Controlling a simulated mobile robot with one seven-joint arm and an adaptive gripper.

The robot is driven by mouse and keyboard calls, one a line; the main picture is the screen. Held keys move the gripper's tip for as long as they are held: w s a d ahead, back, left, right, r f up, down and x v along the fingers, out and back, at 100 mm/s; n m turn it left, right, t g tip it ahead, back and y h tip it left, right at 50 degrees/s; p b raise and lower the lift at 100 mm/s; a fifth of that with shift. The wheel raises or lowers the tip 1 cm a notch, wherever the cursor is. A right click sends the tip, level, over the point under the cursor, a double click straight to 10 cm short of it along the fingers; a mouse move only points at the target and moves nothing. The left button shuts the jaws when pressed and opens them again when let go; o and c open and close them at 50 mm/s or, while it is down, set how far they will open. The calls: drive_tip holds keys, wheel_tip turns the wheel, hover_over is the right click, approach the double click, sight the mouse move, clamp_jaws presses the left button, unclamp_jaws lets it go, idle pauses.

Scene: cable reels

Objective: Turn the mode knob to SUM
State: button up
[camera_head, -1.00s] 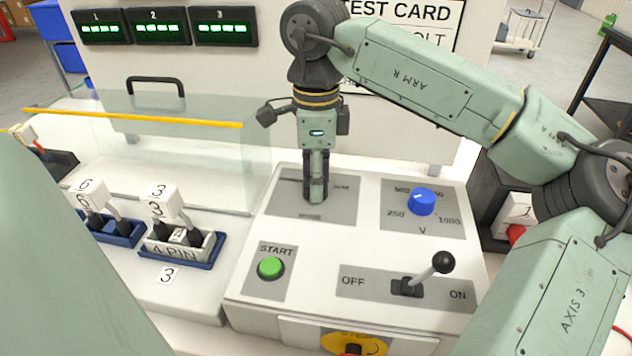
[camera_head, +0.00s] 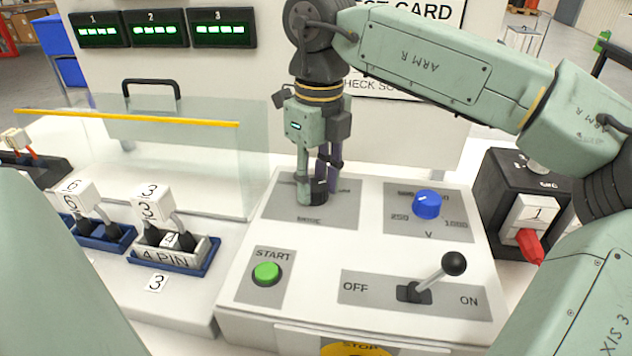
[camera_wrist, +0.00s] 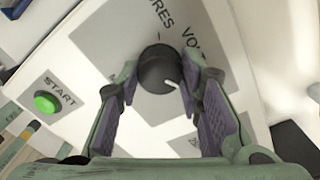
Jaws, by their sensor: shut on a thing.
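The mode knob (camera_wrist: 158,70) is a dark round knob with a white pointer mark. It stands on a grey label plate (camera_head: 341,212) at the back left of the white console. My gripper (camera_head: 318,196) points down over the plate and is shut on the knob, with a finger on each side of it in the wrist view (camera_wrist: 160,85). The pointer mark lies toward the right finger in the wrist view. In the head view my fingers hide much of the knob and part of the lettering. In the wrist view some words are partly covered, so I cannot read the word SUM.
On the console are a blue voltage knob (camera_head: 427,205), a green START button (camera_head: 267,273) and a black-balled OFF/ON lever (camera_head: 454,264). A clear guard with a yellow edge (camera_head: 130,118) stands left. A black box with a red plug (camera_head: 529,246) is at the right.

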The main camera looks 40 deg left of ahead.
sight(318, 183)
drive_tip(key=shift+m, duration=0.3)
drive_tip(key=o, duration=1.2)
drive_tip(key=shift+c, duration=0.2)
drive_tip(key=shift+r, duration=0.1)
wheel_tip(318, 183, up, 12)
drive_tip(key=shift+w, duration=0.2)
